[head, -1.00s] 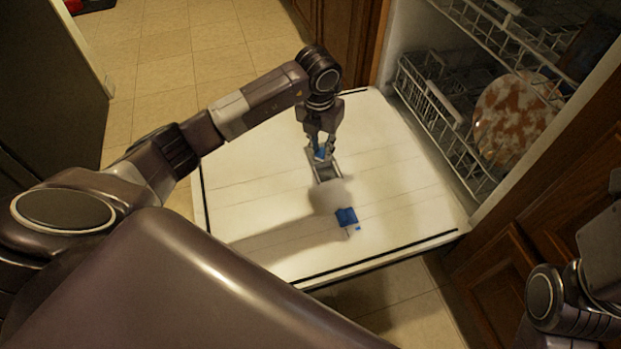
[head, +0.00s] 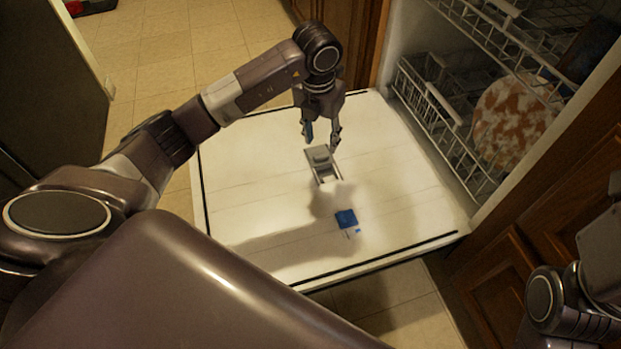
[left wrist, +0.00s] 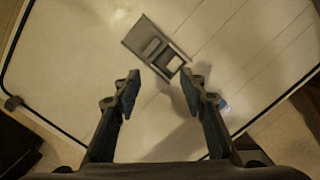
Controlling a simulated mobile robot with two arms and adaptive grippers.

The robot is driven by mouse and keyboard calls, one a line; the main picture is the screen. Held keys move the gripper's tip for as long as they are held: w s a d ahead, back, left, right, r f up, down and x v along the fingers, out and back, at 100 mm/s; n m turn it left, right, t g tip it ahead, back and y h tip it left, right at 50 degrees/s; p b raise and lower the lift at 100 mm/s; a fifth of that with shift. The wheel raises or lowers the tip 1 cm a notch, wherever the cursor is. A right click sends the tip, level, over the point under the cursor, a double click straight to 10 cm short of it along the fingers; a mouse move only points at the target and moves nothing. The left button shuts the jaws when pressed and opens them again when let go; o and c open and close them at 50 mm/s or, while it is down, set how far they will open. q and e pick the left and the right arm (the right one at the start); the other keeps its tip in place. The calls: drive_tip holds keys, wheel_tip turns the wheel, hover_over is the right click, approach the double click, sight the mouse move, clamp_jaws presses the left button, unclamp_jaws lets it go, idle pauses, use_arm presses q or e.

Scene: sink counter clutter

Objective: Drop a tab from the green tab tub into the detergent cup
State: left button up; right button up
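The detergent cup (head: 328,179) is a grey frame set in the white open dishwasher door. A rounded grey piece (head: 320,155) sits at its far end; I cannot tell whether it is part of the lid or a tab. My left gripper (head: 322,137) hangs just above the far end of the cup with its fingers apart and nothing seen between them. In the left wrist view, the open gripper (left wrist: 157,90) has the cup (left wrist: 183,65) just beyond its fingertips. The green tab tub is not in view. Only part of my right arm shows, without its fingers.
The dishwasher racks (head: 455,125) hold a brown-and-white plate (head: 512,120) at right. Wooden cabinets (head: 540,235) flank the opening. Most of the door is clear.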

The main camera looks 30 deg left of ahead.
use_arm(q)
wheel_tip(320, 180, up, 7)
drive_tip(key=shift+s+f, duration=0.15)
drive_tip(key=shift+s, duration=0.3)
